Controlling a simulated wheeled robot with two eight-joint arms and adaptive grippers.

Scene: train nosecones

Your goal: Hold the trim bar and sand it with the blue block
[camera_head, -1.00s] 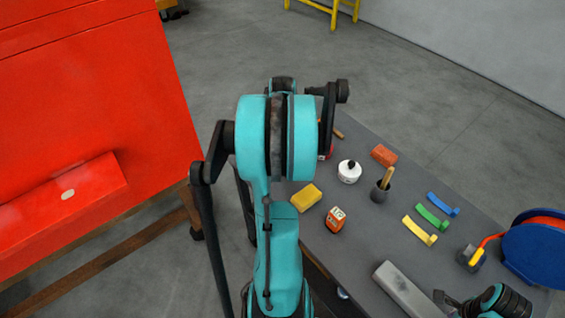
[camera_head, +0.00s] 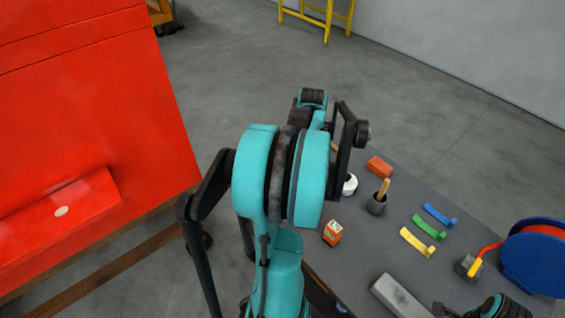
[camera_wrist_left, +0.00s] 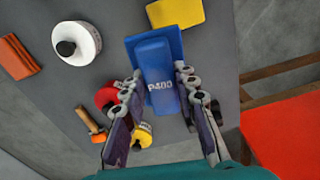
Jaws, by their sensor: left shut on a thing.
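The blue block (camera_wrist_left: 159,80), marked P400, sits between the fingers of my left gripper (camera_wrist_left: 160,98) in the left wrist view. The gripper is shut on it, above the grey table. In the head view my left arm hides the left gripper and the block. A grey bar (camera_head: 400,297), which looks like the trim bar, lies at the near part of the table. Part of my right arm shows at the bottom right beside it; its fingertips are not clear, so I cannot tell their state.
A red panel (camera_head: 90,110) rises at left.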

